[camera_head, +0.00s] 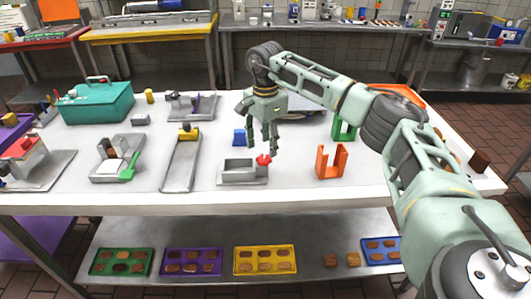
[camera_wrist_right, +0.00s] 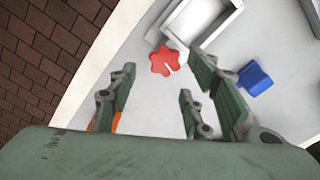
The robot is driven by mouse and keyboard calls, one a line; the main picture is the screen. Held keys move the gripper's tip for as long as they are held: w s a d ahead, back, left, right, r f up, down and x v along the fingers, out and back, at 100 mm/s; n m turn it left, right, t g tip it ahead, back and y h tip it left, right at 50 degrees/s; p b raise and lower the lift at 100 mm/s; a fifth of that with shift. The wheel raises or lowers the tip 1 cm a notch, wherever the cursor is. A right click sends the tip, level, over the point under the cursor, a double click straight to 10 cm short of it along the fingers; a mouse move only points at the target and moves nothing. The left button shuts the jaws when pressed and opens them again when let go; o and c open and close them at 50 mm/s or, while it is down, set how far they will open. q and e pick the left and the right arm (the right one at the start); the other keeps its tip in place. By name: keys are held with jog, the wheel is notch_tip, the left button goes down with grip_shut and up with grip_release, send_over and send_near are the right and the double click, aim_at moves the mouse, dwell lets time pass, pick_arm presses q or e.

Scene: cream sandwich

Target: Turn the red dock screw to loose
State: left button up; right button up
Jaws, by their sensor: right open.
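The red dock screw (camera_head: 264,160) is a small star-shaped knob at the right end of a grey metal dock (camera_head: 243,180) on the white table. In the right wrist view the red screw (camera_wrist_right: 165,60) lies just beyond the fingertips, beside the dock's tray (camera_wrist_right: 200,22). My right gripper (camera_head: 262,146) points down above the dock, its fingers spread and empty. In the right wrist view the gripper (camera_wrist_right: 160,85) has its fingers apart, with the screw toward the far side of the gap. They do not appear to touch it. My left gripper is not in view.
A blue block (camera_head: 239,137) sits behind the dock; it also shows in the right wrist view (camera_wrist_right: 254,78). An orange U-shaped holder (camera_head: 331,161) stands to the right, a green one (camera_head: 344,131) behind it. A long tray with a yellow part (camera_head: 182,165) lies left. The front table strip is clear.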

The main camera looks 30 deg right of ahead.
aim_at(265, 160)
notch_tip(265, 160, up, 7)
dwell(0.3)
jog(key=shift+r, duration=0.1)
